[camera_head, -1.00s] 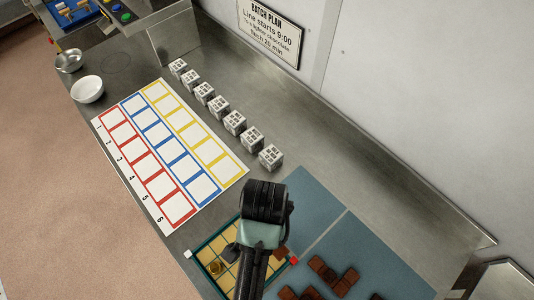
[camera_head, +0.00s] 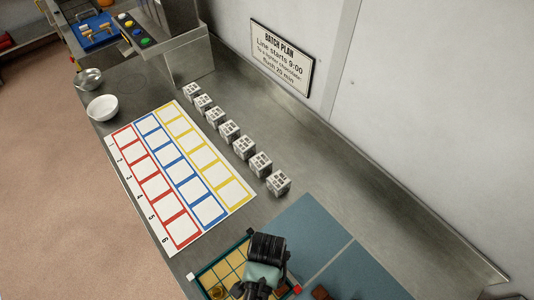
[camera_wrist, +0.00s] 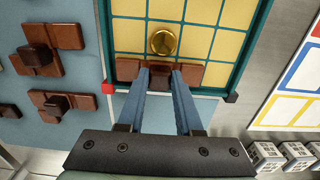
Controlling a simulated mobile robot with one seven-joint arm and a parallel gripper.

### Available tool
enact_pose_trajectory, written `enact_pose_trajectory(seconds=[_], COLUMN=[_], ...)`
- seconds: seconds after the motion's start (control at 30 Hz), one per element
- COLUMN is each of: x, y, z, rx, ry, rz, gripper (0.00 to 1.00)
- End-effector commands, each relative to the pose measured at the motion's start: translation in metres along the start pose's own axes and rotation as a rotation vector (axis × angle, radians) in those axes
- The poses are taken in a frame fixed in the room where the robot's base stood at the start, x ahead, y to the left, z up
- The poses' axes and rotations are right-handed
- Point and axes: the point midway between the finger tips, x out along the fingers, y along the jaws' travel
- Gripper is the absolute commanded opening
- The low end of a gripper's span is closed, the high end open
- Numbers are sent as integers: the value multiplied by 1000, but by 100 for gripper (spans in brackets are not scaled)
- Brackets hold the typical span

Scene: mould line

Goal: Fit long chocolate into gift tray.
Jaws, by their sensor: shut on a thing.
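The gift tray has a green rim (camera_wrist: 252,48) and yellow square cells, and fills the upper middle of the wrist view. In the head view its rim (camera_head: 196,274) shows at the bottom, partly behind my arm. My gripper (camera_wrist: 161,72) is shut on the long chocolate (camera_wrist: 190,76), a brown bar whose middle is between the fingers. The bar lies along the tray's near edge in the wrist view, over the row of cells there. I cannot tell whether it rests on the tray floor. A round gold piece (camera_wrist: 164,40) sits in the tray just beyond it.
Brown chocolates of other shapes (camera_wrist: 66,36) lie on a blue-grey mat (camera_head: 305,227) beside the tray. A numbered card with red, blue and yellow squares (camera_head: 183,172) and a row of white printed cubes (camera_head: 278,183) are farther along the steel counter. A white bowl (camera_head: 102,108) stands beyond.

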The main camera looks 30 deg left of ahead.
Motion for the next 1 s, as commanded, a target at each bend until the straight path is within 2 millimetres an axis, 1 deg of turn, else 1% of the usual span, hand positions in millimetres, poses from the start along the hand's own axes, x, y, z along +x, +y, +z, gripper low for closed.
enact_pose_trajectory(seconds=[0.17,0.3,0.33,0.4,0.5,0.77,0.9,1.0], x=[0,3,3,3,3,2,-5,-18], y=[0,0,0,0,0,0,0,-1], z=[0,0,0,0,0,0,-1,-1], rx=[0,0,0,0,0,0,0,0], ry=[1,1,0,1,1,1,2,3], rz=[-1,0,0,0,0,0,-1,-2], gripper=[0,0,36,48,64,64,64,64])
